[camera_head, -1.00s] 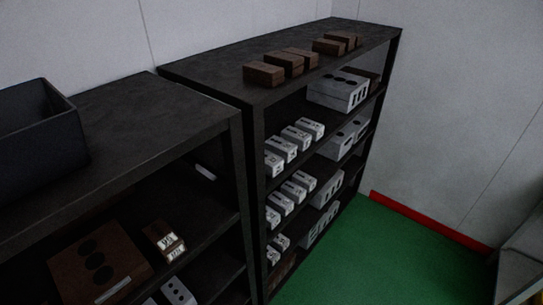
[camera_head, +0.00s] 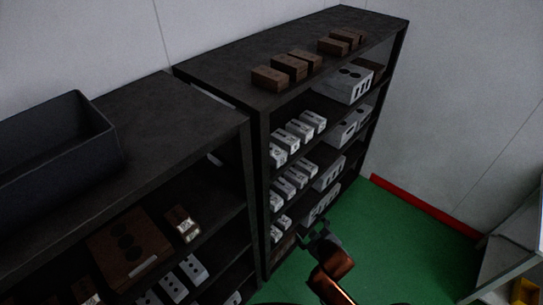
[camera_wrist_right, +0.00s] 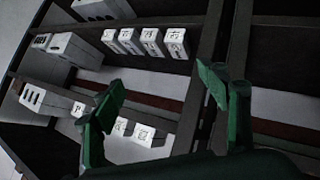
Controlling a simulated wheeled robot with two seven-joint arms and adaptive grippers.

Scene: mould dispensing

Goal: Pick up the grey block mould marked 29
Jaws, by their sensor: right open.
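Small grey block moulds stand in rows on the shelves of the far dark rack, one row on the upper shelf (camera_head: 299,130) and more on the shelves below. In the right wrist view a row of grey block moulds (camera_wrist_right: 152,42) shows dark markings, too small to read, so I cannot tell which is 29. My right gripper (camera_head: 314,232) is in front of the rack's lower shelves. In the right wrist view its green fingers (camera_wrist_right: 160,76) are spread and empty, apart from the moulds. My left gripper is not in view.
Larger grey moulds (camera_head: 349,85) stand at the rack's right side. Brown blocks (camera_head: 290,67) lie on its top. A nearer dark rack holds a dark bin (camera_head: 60,160) and a large brown mould (camera_head: 128,250). Green floor (camera_head: 400,235) is open to the right.

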